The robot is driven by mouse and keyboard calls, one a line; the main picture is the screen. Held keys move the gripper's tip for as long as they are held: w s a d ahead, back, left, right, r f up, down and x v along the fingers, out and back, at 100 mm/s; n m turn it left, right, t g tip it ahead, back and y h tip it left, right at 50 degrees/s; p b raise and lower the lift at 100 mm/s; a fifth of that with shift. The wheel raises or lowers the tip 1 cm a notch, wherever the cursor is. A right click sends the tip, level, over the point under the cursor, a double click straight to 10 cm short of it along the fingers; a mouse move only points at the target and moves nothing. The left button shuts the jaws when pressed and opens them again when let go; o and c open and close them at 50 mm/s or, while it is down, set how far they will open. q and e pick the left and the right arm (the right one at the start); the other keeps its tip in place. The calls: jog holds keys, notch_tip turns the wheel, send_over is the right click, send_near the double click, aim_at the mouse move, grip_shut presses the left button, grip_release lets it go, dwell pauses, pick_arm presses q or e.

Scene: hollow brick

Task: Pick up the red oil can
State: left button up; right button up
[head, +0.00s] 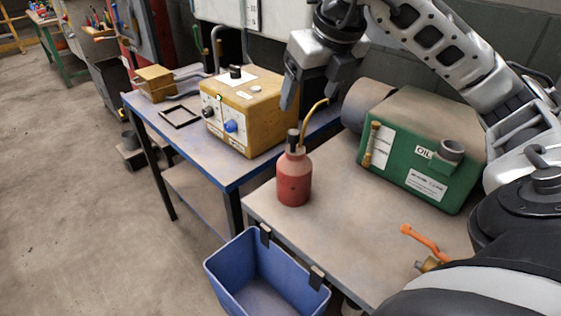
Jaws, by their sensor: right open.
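The red oil can (293,180) stands upright near the left edge of the near table. It has a dark cap and a thin brass spout that rises up and to the right. My right gripper (313,105) is open and empty, with its fingers pointing down above the can. The spout tip shows near the right finger; I cannot tell whether they touch. My left gripper is not in view.
A green oil container (425,165) stands to the right of the can. An orange-handled valve (428,245) lies at the front right. A blue bin (222,270) hangs at the near table's edge. A yellow box (250,118) sits on the blue-edged table behind.

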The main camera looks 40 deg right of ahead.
aim_at(295, 141)
jog(key=x, duration=0.9)
jog(key=shift+s+f, duration=0.2)
jog(key=shift+s, duration=0.15)
jog(key=shift+d+x, duration=0.1)
jog(key=shift+x, duration=1.35)
jog(key=shift+d+x, duration=0.15)
jog(key=shift+x, duration=1.25)
jog(key=shift+w+r, duration=0.1)
grip_shut()
